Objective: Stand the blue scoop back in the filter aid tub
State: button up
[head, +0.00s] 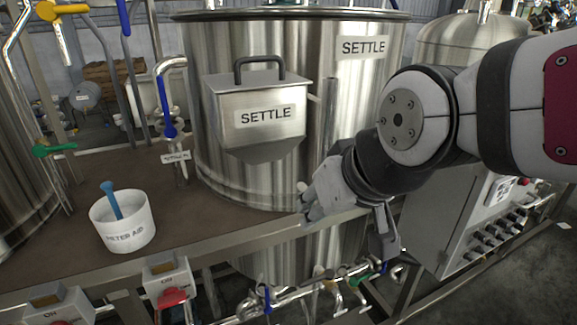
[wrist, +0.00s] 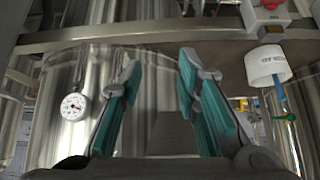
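The blue scoop (head: 111,199) stands in the white filter aid tub (head: 124,236), its handle rising above the rim and leaning slightly left. Its lower part is hidden inside the tub. The tub sits on the brown deck at the left. In the wrist view, which looks upside down, the tub (wrist: 267,62) and the blue scoop (wrist: 280,92) show at the right edge. My gripper (head: 345,222) is well to the right of the tub, in front of the large settle tank. Its two fingers (wrist: 159,60) are spread apart with nothing between them.
The large steel settle tank (head: 345,120) with a lidded hopper (head: 256,115) stands behind my gripper. A blue-handled pipe (head: 167,110) rises behind the tub. Switch boxes (head: 170,284) line the deck's front edge. Bare deck (head: 205,220) lies between tub and tank.

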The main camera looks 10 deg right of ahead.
jog(key=s+d+m+g+h, duration=0.1)
jog(key=s+d+m+g, duration=0.1)
jog(key=s+d, duration=0.5)
jog(key=s, duration=0.3)
jog(key=shift+f+h, duration=0.3)
